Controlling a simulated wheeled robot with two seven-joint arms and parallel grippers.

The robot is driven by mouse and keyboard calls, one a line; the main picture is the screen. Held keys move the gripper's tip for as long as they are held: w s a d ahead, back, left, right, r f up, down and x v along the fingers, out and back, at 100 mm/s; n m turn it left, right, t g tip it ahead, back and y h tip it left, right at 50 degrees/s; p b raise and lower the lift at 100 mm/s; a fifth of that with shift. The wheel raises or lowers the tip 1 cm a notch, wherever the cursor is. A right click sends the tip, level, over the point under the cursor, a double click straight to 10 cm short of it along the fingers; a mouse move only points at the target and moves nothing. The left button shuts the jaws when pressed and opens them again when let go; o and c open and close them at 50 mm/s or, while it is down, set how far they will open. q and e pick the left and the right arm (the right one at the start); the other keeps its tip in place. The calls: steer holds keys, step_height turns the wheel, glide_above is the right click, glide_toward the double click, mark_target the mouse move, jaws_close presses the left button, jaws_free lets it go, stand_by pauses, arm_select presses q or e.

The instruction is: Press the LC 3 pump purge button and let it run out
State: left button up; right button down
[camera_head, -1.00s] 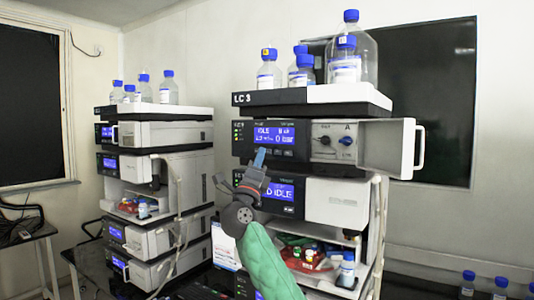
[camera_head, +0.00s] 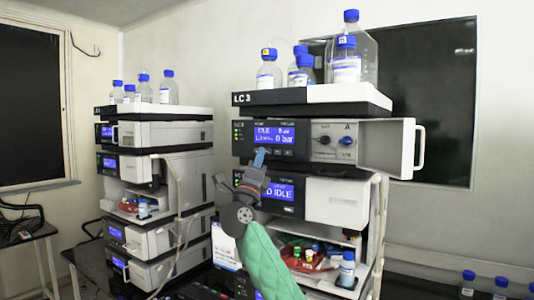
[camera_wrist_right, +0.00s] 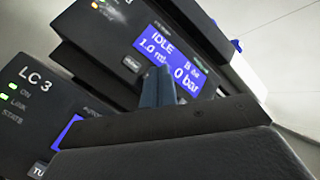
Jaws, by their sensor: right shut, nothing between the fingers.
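The LC 3 pump module (camera_head: 300,146) is in the upper part of the right-hand stack. Its blue display (camera_head: 273,135) reads IDLE and 0 bar, and it also shows in the right wrist view (camera_wrist_right: 168,55). A row of small dark buttons lies under the display; the purge label cannot be read. My right gripper (camera_head: 259,157) is shut and empty, its blue fingertips at the button row just below the display. In the right wrist view the fingertips (camera_wrist_right: 156,85) cover part of the panel below the display. I cannot tell whether they touch a button. My left gripper is not in view.
An open white door (camera_head: 400,148) sticks out at the pump's right. Blue-capped bottles (camera_head: 302,68) stand on top of the stack. A second similar stack (camera_head: 160,135) stands to the left. Below, a module (camera_head: 335,203) and a tray with vials (camera_head: 305,258) sit close to my arm.

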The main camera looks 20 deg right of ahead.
steer(key=shift+w+d+r+p, duration=0.1)
steer(key=shift+w+d+p, duration=0.05)
steer(key=shift+d+p, duration=0.15)
stand_by(0.6)
stand_by(0.4)
steer(key=shift+w+d, duration=0.35)
stand_by(0.6)
steer(key=shift+s+a+p, duration=0.1)
steer(key=shift+p, duration=0.2)
steer(key=shift+s+a+p, duration=0.35)
steer(key=shift+s+a, duration=0.1)
steer(key=shift+a, duration=0.1)
stand_by(0.3)
steer(key=s+a+p, duration=0.1)
steer(key=a, duration=0.1)
steer(key=s+a, duration=0.2)
steer(key=shift+p, duration=0.4)
